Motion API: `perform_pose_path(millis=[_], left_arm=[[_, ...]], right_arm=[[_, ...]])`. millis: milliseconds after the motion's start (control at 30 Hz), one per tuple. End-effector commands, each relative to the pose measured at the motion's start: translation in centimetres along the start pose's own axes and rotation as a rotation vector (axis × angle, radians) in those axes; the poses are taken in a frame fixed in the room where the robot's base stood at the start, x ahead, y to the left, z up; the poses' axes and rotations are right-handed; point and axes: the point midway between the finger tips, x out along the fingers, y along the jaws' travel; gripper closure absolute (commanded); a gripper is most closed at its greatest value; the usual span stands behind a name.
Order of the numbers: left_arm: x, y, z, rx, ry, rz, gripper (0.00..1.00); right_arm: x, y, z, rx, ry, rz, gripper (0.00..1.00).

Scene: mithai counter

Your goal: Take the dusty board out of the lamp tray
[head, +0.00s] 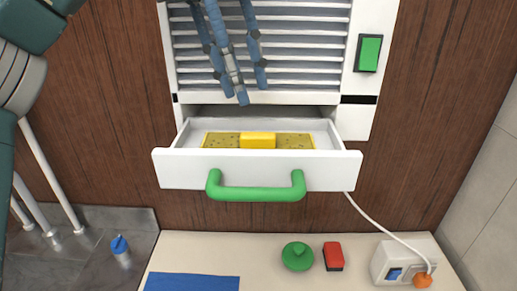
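The lamp tray (175,170) is a white drawer with a green handle (256,193), pulled out below a white slatted unit. The dusty board (222,140) lies flat inside it, yellow with dark specks. A bright yellow block (257,140) sits at the middle of the board; I cannot tell if it is fixed to it. The tray's front wall hides the board's lower edge. My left gripper (242,88) hangs above and behind the tray, in front of the slats. Its blue fingers are spread apart with nothing between them, clear of the board. My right gripper is out of view.
A cream counter (215,252) below holds a blue mat (192,282), a green round knob-topped object (297,256), a red block (333,256) and a white socket box (395,262) with a cable. A green switch (370,53) is on the unit's right. A small blue-topped object (120,250) stands at left.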

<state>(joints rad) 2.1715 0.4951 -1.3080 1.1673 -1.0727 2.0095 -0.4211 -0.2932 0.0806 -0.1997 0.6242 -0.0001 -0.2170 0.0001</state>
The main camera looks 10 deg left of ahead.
Motion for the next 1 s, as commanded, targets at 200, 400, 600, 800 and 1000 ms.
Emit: perform_pose_path(millis=[200, 400, 600, 800, 1000], left_arm=[[2.7, 0.0, -0.1, 0.001, 0.000, -0.002, 0.64], [4.4, -0.2, -0.1, 0.002, 0.001, -0.004, 0.64], [6.9, -0.4, -0.1, 0.000, 0.002, -0.002, 0.64], [7.9, -0.4, -0.1, 0.000, 0.000, 0.000, 0.64], [7.9, -0.4, -0.1, 0.000, 0.000, 0.000, 0.78]], right_arm=[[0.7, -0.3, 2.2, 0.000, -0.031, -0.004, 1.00], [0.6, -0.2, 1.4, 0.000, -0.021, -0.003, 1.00], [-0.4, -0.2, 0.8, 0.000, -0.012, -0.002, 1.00], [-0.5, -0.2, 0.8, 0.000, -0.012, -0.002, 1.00], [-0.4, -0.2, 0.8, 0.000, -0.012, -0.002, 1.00]])
